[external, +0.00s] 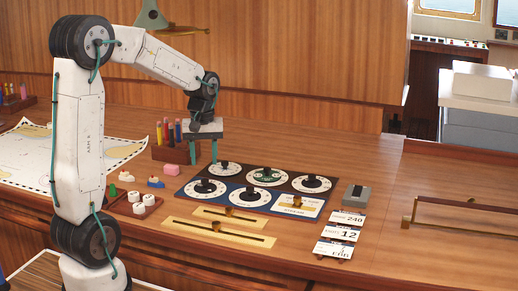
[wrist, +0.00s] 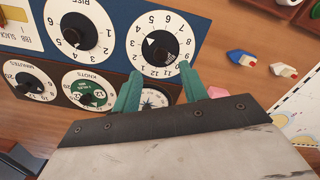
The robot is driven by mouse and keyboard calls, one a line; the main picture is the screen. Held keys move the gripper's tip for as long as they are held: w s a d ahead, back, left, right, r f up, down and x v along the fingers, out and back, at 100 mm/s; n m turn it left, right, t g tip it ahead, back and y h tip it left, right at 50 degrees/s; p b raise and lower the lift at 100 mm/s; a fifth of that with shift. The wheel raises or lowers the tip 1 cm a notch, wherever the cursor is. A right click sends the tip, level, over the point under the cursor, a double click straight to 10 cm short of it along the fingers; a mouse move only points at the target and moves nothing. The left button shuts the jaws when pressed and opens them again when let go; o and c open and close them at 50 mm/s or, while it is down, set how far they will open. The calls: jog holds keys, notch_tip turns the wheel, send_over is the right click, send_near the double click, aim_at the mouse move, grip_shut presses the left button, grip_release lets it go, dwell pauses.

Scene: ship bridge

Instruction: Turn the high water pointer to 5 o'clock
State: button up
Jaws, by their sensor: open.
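The dial with clock-like numbers (wrist: 134,46), on the blue panel, has a black knob with a pale wedge mark (wrist: 150,42). It appears upside down in the wrist view; its name is not readable, and I cannot tell the exact hour pointed at. It seems to be the front left dial (external: 205,189) in the external view. My gripper (external: 204,163) points down behind the panel's left part, open and empty. No contact shows.
Beside it are the rise dial (wrist: 78,30), knots dial (wrist: 88,88) and minutes dial (wrist: 30,82). Brass sliders (external: 220,227) lie in front. A pen holder (external: 172,150), pink block (external: 172,171) and small boat models (wrist: 241,58) stand close left. Cards (external: 338,235) lie right.

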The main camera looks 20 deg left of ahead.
aim_at(205, 180)
notch_tip(205, 180, down, 6)
jog(key=shift+r, duration=0.1)
grip_shut()
